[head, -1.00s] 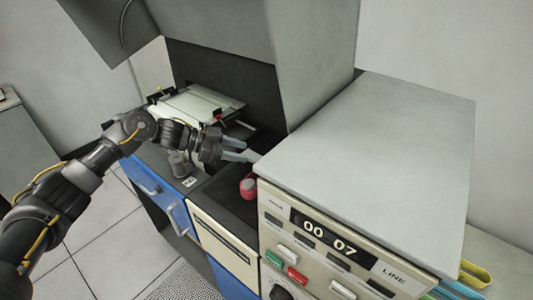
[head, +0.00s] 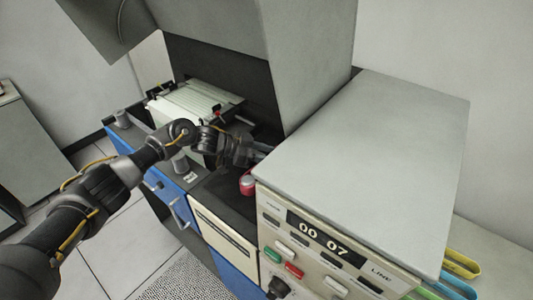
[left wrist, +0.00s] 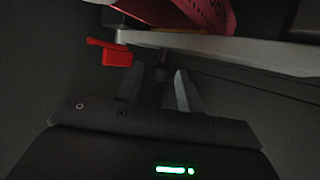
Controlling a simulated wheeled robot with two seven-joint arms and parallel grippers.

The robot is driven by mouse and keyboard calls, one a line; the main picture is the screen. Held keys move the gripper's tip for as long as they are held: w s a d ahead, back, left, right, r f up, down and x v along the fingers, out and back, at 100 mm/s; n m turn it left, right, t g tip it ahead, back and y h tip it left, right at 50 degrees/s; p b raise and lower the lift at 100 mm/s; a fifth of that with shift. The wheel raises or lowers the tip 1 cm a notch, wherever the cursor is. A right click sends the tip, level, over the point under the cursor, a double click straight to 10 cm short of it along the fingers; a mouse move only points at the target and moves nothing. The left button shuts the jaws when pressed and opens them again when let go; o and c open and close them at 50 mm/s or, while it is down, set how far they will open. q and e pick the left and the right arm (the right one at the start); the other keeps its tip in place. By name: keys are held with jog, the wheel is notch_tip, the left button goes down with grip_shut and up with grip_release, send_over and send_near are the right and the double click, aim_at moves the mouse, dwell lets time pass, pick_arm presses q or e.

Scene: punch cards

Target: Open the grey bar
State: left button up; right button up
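The grey bar (left wrist: 235,50) runs across the upper part of the left wrist view, with a dark round knob (left wrist: 161,73) below its left part. My left gripper (left wrist: 155,80) is open, its two fingers apart, with the knob between or just beyond their tips. I cannot tell whether the fingers touch it. In the head view my left gripper (head: 262,150) reaches into the dark recess of the machine, its tips partly hidden by the grey cabinet. The bar itself is not clearly seen there. My right gripper is out of view.
A red tab (left wrist: 112,54) sits left of the fingers, and pink-red cards (left wrist: 212,14) lie behind the bar. The grey-topped cabinet (head: 365,150) stands close on the right. A red round object (head: 248,185) is below the gripper. A pale tray (head: 195,103) lies behind.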

pick_arm(q)
grip_shut()
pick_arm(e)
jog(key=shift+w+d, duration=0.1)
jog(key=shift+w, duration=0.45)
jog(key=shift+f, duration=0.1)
